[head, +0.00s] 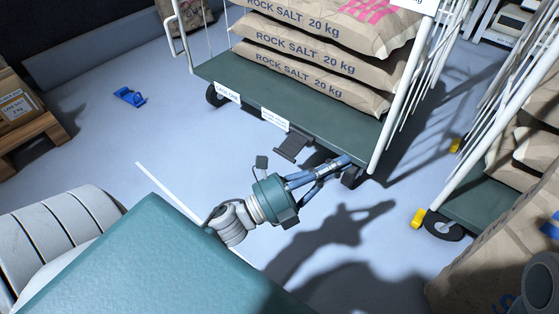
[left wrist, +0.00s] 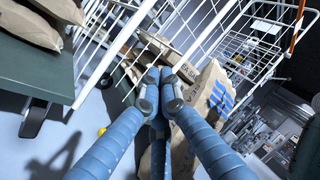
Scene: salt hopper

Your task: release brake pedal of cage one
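Cage one (head: 240,88) is a white-railed roll cage with a green deck stacked with rock salt sacks, in the upper middle of the head view. A label on its front edge reads CAGE ONE (head: 227,93). A dark ribbed pedal (head: 293,147) sticks out below that edge, under a second white label (head: 275,119). My left gripper (head: 347,161) is to the right of the pedal, near the cage's front right caster (head: 352,178), apart from the pedal. Its blue fingers meet at the tips, with nothing between them, as the left wrist view (left wrist: 160,88) shows. My right gripper is not visible.
A second cage (head: 480,205) with sacks stands at the right, with yellow parts (head: 418,217) at its casters. A blue object (head: 130,96) lies on the floor at left, near a wooden pallet (head: 45,128). The floor before cage one is clear.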

